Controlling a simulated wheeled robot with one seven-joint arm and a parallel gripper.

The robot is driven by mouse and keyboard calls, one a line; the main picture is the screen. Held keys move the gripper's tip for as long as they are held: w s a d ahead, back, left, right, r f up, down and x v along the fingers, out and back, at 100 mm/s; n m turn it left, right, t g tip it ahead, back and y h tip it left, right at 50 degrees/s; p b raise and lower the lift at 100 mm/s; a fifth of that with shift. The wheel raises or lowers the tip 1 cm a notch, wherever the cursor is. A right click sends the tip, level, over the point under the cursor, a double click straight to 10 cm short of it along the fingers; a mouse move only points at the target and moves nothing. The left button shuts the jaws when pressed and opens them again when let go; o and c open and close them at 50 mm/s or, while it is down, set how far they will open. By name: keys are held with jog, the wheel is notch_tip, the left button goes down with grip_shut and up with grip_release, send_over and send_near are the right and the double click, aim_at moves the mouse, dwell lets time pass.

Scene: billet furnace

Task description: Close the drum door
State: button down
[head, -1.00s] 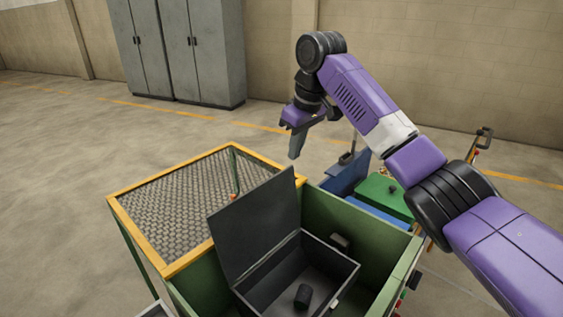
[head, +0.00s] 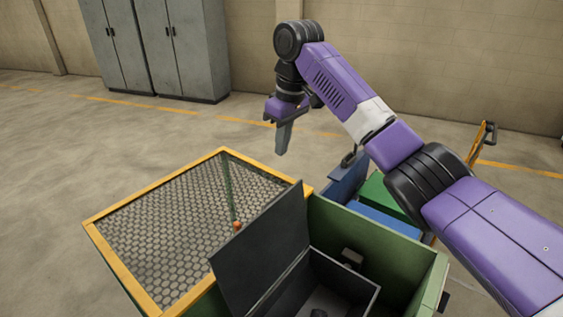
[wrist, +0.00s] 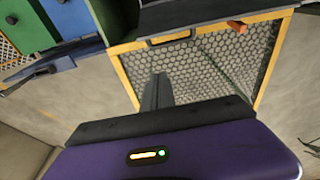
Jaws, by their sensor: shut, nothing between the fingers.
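The drum door (head: 262,258) is a dark grey flat panel standing open, tilted up along the left edge of the dark drum box (head: 345,285). The box sits inside a green housing (head: 400,243). In the wrist view the gripper's fingers (wrist: 157,92) show over the mesh.
Blue and green boxes (head: 385,195) stand behind the housing. Grey cabinets (head: 170,50) stand at the back wall. The floor on the left is clear.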

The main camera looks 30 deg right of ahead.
notch_tip(320, 180, down, 9)
jog(key=s+p, duration=0.2)
jog(key=p, duration=0.1)
jog(key=shift+s+d, duration=0.15)
jog(key=shift+d, duration=0.3)
dwell(0.4)
